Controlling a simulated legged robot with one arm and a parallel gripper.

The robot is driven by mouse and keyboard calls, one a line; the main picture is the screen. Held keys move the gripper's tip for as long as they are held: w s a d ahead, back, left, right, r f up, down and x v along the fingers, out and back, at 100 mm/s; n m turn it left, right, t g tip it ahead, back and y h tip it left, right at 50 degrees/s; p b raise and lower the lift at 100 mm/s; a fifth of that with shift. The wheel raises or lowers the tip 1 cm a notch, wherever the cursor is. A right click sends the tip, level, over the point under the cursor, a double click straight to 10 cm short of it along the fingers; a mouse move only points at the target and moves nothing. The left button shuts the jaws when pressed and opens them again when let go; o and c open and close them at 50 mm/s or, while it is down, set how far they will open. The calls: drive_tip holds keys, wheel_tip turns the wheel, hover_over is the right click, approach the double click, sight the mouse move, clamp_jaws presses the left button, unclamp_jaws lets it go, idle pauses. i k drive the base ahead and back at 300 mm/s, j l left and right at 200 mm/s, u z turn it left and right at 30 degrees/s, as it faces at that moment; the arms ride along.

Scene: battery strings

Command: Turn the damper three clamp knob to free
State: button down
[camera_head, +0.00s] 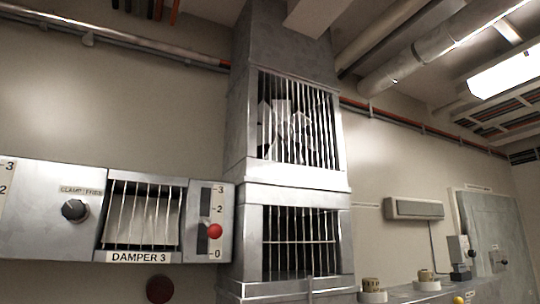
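The damper 3 panel (218,262) is a grey metal box on the wall at the left. Its clamp knob (74,209) is dark and round, at the panel's left, under a small label (82,190) that seems to read CLAMP and FREE. Which way the knob points is too small to tell. The DAMPER 3 plate (138,257) is below a barred window (142,218). A red ball handle (215,230) sits in a slot beside a 0 to 3 scale, between 0 and 2. My gripper is not in view.
A tall metal duct (291,196) with barred openings stands right of the panel. A dark red round object (160,289) is below the panel. A ledge at lower right holds small round items (372,284). A grey wall unit (413,208) hangs above it.

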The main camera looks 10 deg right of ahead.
sight(75, 210)
drive_tip(key=k+u, duration=0.1)
drive_tip(key=u, duration=0.85)
drive_tip(key=k+j+u, duration=0.1)
drive_tip(key=u, duration=0.4)
